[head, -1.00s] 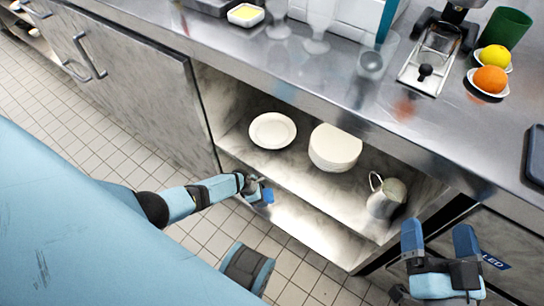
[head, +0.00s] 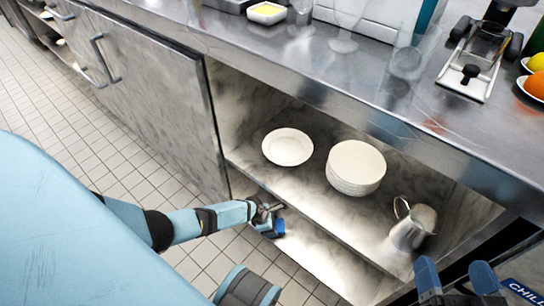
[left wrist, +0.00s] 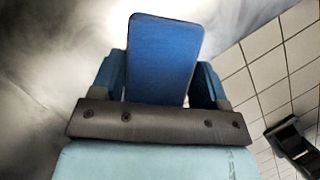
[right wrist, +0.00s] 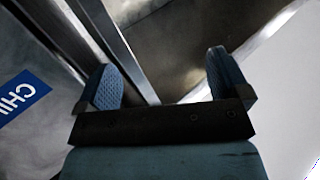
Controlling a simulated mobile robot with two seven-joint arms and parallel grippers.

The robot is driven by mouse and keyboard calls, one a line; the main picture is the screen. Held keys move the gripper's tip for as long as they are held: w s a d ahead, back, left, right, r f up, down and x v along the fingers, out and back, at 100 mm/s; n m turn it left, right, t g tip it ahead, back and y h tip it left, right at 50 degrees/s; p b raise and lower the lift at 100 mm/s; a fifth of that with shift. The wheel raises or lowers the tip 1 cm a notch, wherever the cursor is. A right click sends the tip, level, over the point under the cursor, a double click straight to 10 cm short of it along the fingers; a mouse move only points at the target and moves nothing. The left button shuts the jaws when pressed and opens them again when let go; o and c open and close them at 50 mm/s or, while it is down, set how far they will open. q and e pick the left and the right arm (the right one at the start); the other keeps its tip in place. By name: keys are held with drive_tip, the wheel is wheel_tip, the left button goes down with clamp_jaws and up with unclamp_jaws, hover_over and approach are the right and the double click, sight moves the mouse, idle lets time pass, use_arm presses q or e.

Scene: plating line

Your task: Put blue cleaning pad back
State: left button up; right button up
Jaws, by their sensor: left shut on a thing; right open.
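The blue cleaning pad (left wrist: 163,58) stands between the two fingers of my left gripper (left wrist: 160,85) in the left wrist view. My left gripper is shut on it. In the head view the left gripper (head: 268,222) is at the front of the open cabinet, near the lower shelf, and the pad (head: 279,227) shows as a small blue patch at its tip. My right gripper (head: 457,281) is open and empty at the lower right of the head view. It also shows in the right wrist view (right wrist: 165,82), with its fingers wide apart.
The upper shelf (head: 310,200) holds a single plate (head: 288,147), a plate stack (head: 356,166) and a metal pitcher (head: 413,227). The lower shelf (head: 325,262) looks bare where it shows. The steel counter (head: 420,120) overhangs the cabinet. A closed door (head: 160,110) stands to the left.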

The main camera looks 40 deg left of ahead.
use_arm(q)
drive_tip(key=shift+f+b, duration=0.35)
drive_tip(key=shift+f, duration=0.55)
drive_tip(key=shift+r, duration=0.15)
drive_tip(key=shift+f, duration=0.25)
drive_tip(key=o, duration=1)
use_arm(e)
drive_tip(key=shift+w+d+n+t, duration=0.3)
drive_tip(key=shift+w+n, duration=0.25)
drive_tip(key=shift+n, duration=0.05)
use_arm(q)
drive_tip(key=shift+r, duration=0.1)
use_arm(e)
drive_tip(key=shift+r, duration=0.1)
